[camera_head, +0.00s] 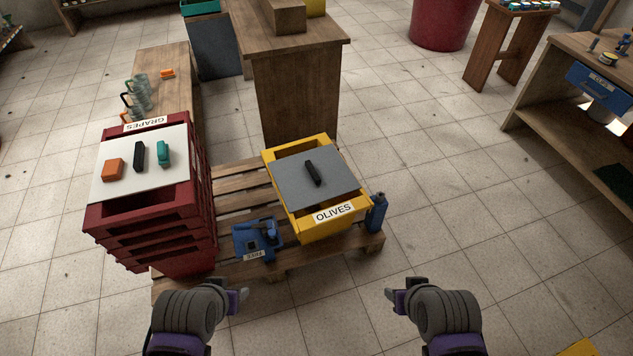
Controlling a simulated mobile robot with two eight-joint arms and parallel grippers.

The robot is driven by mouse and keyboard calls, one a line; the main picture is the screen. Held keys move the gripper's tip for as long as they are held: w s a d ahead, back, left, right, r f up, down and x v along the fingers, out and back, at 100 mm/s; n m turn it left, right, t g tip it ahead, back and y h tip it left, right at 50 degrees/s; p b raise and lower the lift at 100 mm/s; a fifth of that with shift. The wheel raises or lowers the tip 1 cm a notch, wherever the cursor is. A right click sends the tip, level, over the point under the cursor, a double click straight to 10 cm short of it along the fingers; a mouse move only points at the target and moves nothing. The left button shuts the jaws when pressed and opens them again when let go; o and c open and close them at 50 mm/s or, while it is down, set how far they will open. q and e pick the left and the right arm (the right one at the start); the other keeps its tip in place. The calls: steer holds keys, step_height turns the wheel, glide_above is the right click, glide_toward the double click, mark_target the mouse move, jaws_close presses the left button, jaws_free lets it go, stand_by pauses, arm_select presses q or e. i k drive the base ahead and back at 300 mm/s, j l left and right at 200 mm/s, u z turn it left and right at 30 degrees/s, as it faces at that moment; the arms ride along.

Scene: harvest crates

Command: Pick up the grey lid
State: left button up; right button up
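The grey lid (327,192) lies flat on the yellow crate (325,229) labelled OLIVES. A black handle (313,172) stands at its middle. The lid leaves strips of the crate's opening uncovered at the back and front. My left gripper (241,295) is at the bottom centre-left, in front of the pallet and apart from the lid. My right gripper (390,294) is at the bottom centre-right, also apart from it. Neither holds anything that I can see. Their finger gaps are too small to make out.
The crate stands on a wooden pallet (238,184). Stacked red crates (152,228) with a white board (142,167) are at left. A wooden counter (296,95) stands behind.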

mark_target(303, 180)
steer(key=i+z, duration=0.3)
steer(key=i, duration=0.4)
steer(key=i+j+z, duration=0.15)
steer(key=i+z, duration=0.2)
steer(key=i, duration=0.3)
